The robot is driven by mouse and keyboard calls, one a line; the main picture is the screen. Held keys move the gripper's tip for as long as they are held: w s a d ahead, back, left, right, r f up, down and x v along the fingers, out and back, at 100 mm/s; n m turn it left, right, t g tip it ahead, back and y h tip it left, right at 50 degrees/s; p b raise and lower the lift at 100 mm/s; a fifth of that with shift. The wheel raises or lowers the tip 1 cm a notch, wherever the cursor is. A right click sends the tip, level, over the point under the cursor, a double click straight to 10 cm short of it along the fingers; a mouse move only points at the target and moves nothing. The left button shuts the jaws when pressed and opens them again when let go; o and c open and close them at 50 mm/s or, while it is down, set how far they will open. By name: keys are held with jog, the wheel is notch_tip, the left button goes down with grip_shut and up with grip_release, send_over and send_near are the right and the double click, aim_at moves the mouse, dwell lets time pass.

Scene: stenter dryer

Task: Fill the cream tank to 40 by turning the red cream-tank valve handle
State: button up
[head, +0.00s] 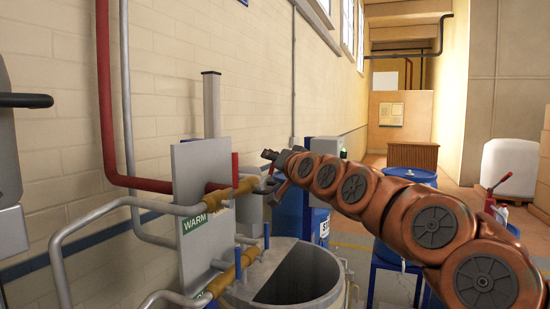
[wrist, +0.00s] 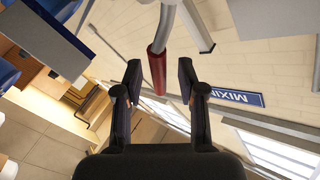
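A red handle (wrist: 157,70) on a grey curved rod shows in the wrist view. Its lower end appears between the two fingertips of my gripper (wrist: 160,78). The fingers are apart, with a gap on each side of the handle, and I see no contact. In the head view my gripper (head: 271,172) reaches left past the far side of the open round tank (head: 315,296). A small red piece (head: 281,188) shows by the fingers there; I cannot tell if it is the same handle. No level reading is legible, and I cannot tell which tank is the cream tank.
A grey panel with a green WARM label (head: 194,223) and yellow-brown pipe sections (head: 232,191) stands left of my gripper. Blue-handled valves (head: 267,236) are below it. A blue drum (head: 411,176) stands behind my arm. A blue MIXIN... sign (wrist: 237,97) is on the wall.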

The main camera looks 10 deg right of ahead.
jog(key=shift+c, duration=0.2)
grip_shut()
dwell(0.6)
